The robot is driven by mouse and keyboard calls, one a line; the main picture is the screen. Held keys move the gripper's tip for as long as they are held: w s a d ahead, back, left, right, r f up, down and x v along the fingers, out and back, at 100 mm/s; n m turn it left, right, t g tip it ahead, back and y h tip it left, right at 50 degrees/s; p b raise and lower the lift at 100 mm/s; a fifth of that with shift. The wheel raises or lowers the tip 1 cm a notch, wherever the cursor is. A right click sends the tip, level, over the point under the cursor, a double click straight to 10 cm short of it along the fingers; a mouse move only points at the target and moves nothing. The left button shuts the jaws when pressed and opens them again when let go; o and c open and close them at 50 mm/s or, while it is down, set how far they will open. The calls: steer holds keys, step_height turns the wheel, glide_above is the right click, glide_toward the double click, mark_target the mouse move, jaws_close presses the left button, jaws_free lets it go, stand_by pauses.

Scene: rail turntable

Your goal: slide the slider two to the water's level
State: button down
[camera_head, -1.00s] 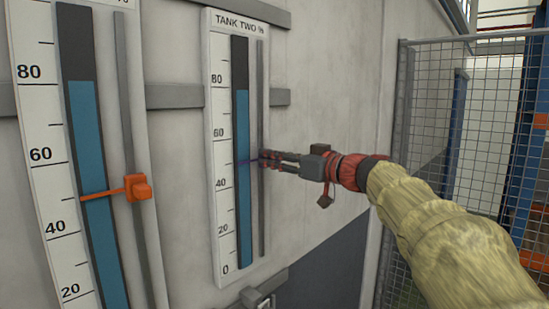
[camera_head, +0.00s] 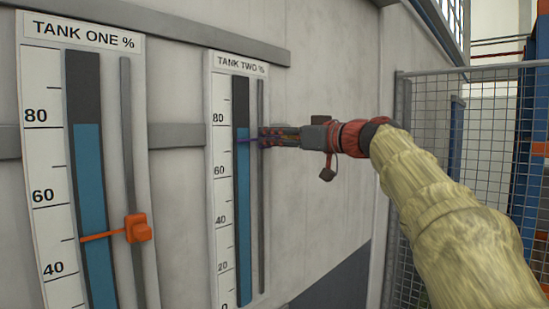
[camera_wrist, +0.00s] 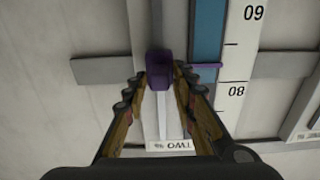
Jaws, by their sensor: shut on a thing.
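The tank two gauge (camera_head: 219,200) is a tall white scale with a blue water column (camera_head: 242,215) whose top stands a little below the 80 mark. Slider two, a purple block (camera_wrist: 159,72), sits on the grey rail beside the column. Its thin purple pointer (camera_wrist: 207,66) reaches across the column. In the head view the pointer looks slightly below the water's top; in the wrist view it lies close to the end of the blue. My gripper (camera_head: 266,138) is shut on the slider, with fingers on both sides. They mostly hide the block in the head view.
The tank one gauge (camera_head: 38,180), with an orange slider (camera_head: 138,229), stands to the left. Grey horizontal bars (camera_head: 180,136) cross the wall behind the gauges. A wire mesh fence (camera_head: 460,150) stands at the right, beyond my arm.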

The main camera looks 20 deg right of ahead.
mark_target(262, 124)
steer(key=shift+r+p, duration=0.3)
steer(key=shift+r, duration=1.2)
steer(key=c, duration=1.7)
jaws_free()
steer(key=v, duration=1.2)
steer(key=shift+f, duration=0.1)
